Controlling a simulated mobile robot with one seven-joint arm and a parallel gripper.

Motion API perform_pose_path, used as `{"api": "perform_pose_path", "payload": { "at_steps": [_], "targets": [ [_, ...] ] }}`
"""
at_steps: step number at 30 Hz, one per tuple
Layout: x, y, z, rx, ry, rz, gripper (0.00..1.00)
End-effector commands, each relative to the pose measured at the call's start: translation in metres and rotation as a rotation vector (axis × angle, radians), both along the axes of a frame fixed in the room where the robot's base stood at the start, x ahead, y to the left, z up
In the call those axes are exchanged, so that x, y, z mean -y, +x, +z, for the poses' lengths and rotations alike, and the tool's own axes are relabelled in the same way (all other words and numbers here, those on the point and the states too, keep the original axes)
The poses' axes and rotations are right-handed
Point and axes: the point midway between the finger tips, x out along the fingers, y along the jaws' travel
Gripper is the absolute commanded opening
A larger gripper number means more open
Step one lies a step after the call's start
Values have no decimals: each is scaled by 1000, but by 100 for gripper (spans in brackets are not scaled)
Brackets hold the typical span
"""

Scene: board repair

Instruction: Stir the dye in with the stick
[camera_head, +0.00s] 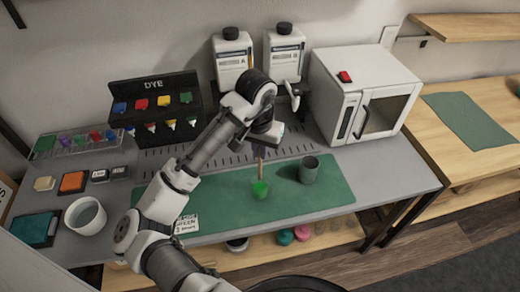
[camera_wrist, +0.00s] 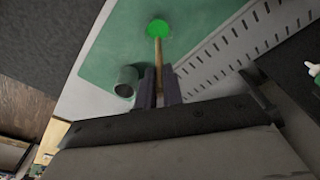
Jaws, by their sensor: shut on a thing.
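My gripper (camera_head: 259,147) is shut on a thin wooden stick (camera_head: 260,170) above the green mat. The stick points down, and its lower end meets bright green dye (camera_head: 261,189) in what looks like a small clear cup; the cup's walls are hard to make out. In the wrist view my two dark fingers (camera_wrist: 159,78) hold the stick (camera_wrist: 158,52), which runs to the green round patch (camera_wrist: 158,28). I cannot tell how deep the tip is.
A grey cup (camera_head: 309,171) stands open on the mat (camera_head: 330,192), close on the right. Two bottles (camera_head: 232,58) and a white oven (camera_head: 350,95) stand behind. A dye rack (camera_head: 155,105), a white bucket (camera_head: 85,217) and a small card (camera_head: 187,224) are left. The mat's right end is clear.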

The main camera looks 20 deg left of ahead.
Motion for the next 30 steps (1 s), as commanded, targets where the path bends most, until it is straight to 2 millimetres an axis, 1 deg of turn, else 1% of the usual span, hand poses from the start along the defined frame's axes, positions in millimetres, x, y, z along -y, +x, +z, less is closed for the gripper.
{"api": "perform_pose_path", "payload": {
  "at_steps": [16,30],
  "targets": [
    [0,0,2,0,1,0,0],
    [0,0,45,0,2,-1,0]
  ]
}}
